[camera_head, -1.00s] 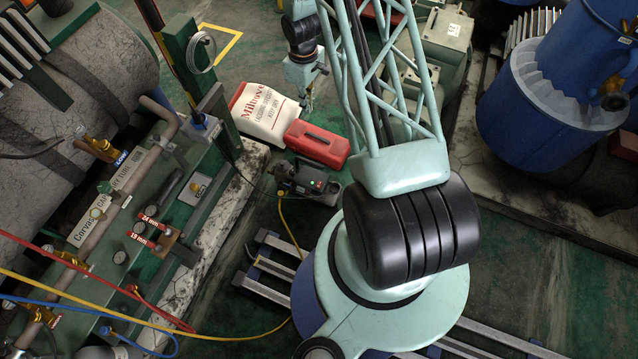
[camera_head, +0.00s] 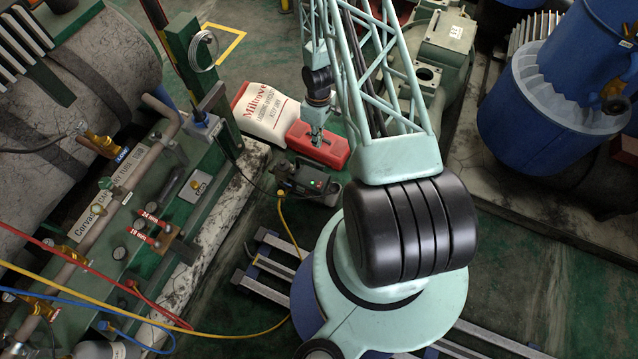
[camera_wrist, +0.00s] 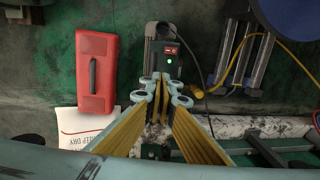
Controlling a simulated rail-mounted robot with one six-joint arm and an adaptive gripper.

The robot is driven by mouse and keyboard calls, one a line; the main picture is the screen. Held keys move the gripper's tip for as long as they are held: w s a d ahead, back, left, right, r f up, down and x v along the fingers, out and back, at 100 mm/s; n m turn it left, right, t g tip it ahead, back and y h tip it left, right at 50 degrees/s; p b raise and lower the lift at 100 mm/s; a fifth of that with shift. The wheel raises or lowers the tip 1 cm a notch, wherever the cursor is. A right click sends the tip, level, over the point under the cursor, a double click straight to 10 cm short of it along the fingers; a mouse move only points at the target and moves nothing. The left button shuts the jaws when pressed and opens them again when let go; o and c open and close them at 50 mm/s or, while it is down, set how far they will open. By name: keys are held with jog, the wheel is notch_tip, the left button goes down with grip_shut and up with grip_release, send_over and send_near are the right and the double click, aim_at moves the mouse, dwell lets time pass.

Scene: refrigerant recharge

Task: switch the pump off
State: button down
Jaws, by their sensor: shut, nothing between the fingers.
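The pump (camera_head: 308,181) is a small dark grey unit on the green floor, with a yellow hose at its side. In the wrist view the pump (camera_wrist: 160,40) shows a red switch (camera_wrist: 171,50) on a dark panel, with a lit green lamp (camera_wrist: 169,61) beside it. My gripper (camera_head: 316,140) is shut and empty; in the head view it appears in front of the red case, apart from the pump. In the wrist view the tips of my gripper (camera_wrist: 161,80) overlap the near end of the pump; contact cannot be told.
A red case (camera_head: 321,148) lies beside the pump, near a white and red bag (camera_head: 266,112). A green skid with pipes and gauges (camera_head: 130,225) stands at left. The yellow hose (camera_head: 288,222) runs across the floor. Blue drums (camera_head: 545,110) stand at right.

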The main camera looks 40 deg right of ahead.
send_over(319, 186)
jog(key=d, duration=0.2)
notch_tip(319, 186, down, 9)
jog(key=shift+w+y, duration=0.3)
jog(key=shift+y, duration=0.1)
jog(key=shift+f, duration=0.2)
jog(key=f+b, duration=0.1)
jog(key=f, duration=0.3)
jog(key=a+f+b, duration=0.1)
jog(key=f, duration=0.3)
jog(key=f+b, duration=0.1)
jog(key=f, duration=0.3)
jog(key=shift+s+a+f, duration=0.15)
jog(key=shift+s+a, duration=0.1)
jog(key=shift+s, duration=0.05)
jog(key=shift+a+f, duration=0.1)
jog(key=shift+f, duration=0.55)
